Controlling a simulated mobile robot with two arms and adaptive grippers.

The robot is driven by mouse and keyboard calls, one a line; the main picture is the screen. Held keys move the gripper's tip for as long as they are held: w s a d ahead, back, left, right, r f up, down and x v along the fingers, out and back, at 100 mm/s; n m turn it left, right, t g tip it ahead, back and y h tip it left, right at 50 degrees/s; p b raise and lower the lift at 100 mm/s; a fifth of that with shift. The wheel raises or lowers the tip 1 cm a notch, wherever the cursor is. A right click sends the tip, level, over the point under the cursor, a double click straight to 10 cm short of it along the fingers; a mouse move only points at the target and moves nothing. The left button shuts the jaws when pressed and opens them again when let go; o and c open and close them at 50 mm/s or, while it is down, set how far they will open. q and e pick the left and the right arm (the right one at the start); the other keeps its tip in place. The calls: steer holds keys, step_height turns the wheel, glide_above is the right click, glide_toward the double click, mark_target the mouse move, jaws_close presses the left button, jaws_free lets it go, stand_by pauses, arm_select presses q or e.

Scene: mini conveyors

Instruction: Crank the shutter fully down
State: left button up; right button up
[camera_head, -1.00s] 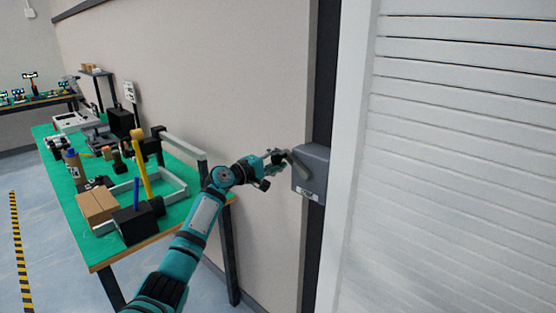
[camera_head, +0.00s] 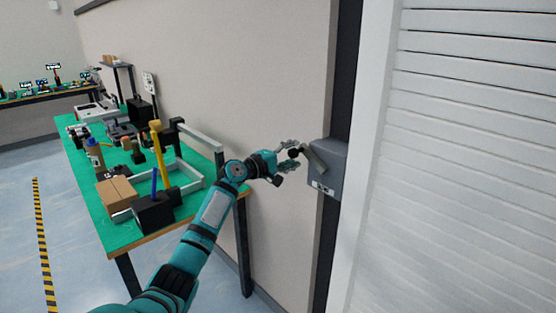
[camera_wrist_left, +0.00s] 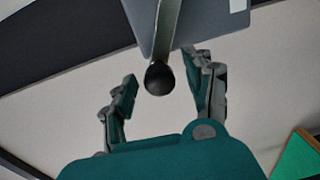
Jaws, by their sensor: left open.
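The white slatted shutter (camera_head: 470,150) fills the right of the head view; its lower edge is out of frame. The grey crank box (camera_head: 328,168) is mounted on the dark post beside it. Its crank arm (camera_head: 313,157) points up and left from the box and ends in a black knob (camera_head: 294,153). My left gripper (camera_head: 292,155) is open, its fingers on either side of the knob. In the left wrist view, the knob (camera_wrist_left: 159,78) sits between the parted fingertips (camera_wrist_left: 160,75), with a gap on both sides. My right gripper is not in view.
A green-topped table (camera_head: 115,228) stands at the left, with cardboard boxes (camera_head: 117,193), a yellow-handled tool (camera_head: 159,150) and several other items. A beige wall (camera_head: 230,65) runs behind it. Yellow-black floor tape (camera_head: 43,250) lies at far left.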

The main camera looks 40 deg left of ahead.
arm_select(q)
steer(key=s, duration=1)
steer(key=shift+s+a+r, duration=0.2)
steer(key=shift+s+a, duration=0.2)
steer(key=shift+a, duration=0.05)
stand_by(0.7)
